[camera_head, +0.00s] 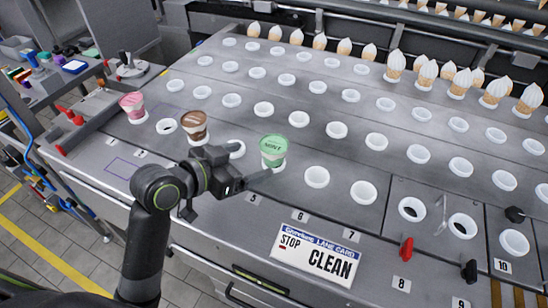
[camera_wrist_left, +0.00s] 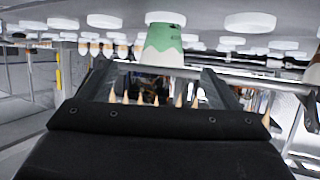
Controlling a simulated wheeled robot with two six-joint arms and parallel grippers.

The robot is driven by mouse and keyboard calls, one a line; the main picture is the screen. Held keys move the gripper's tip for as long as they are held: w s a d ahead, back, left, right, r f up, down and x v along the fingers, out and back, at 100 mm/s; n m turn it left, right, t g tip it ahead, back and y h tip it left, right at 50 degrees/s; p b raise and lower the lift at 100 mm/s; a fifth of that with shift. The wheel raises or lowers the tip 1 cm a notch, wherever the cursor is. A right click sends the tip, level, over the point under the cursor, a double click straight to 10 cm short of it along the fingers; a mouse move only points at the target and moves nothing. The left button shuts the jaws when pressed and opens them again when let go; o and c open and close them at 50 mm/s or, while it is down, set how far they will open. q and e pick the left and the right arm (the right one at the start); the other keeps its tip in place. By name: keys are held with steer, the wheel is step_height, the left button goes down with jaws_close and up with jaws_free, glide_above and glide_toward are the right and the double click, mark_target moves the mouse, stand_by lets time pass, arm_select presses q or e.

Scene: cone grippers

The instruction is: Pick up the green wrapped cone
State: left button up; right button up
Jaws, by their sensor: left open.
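The green wrapped cone (camera_head: 273,150), with a mint-green lid and a white and green wrap, stands upright in a white ring holder near the middle of the metal counter. My left gripper (camera_head: 254,163) comes in from the left at cone height, its fingers open and pointing at the cone. In the left wrist view the picture is upside down. There the green cone (camera_wrist_left: 163,42) lies ahead between the open fingers (camera_wrist_left: 155,72). I cannot tell whether either finger touches it. My right gripper is not in view.
A brown-lidded cone (camera_head: 194,126) and a pink-lidded cone (camera_head: 133,107) stand to the left. Rows of empty ring holders (camera_head: 337,130) fill the counter, with ice cream cones (camera_head: 395,65) at the back. A lane card (camera_head: 315,255) lies in front.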

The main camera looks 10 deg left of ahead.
mark_target(274, 150)
arm_select(q)
steer(key=x, duration=0.4)
steer(key=shift+w+p+x, duration=0.2)
steer(key=shift+p+x, duration=0.3)
steer(key=shift+x, duration=2.2)
steer(key=shift+a+r, duration=0.2)
steer(key=shift+c, duration=0.3)
steer(key=c, duration=0.7)
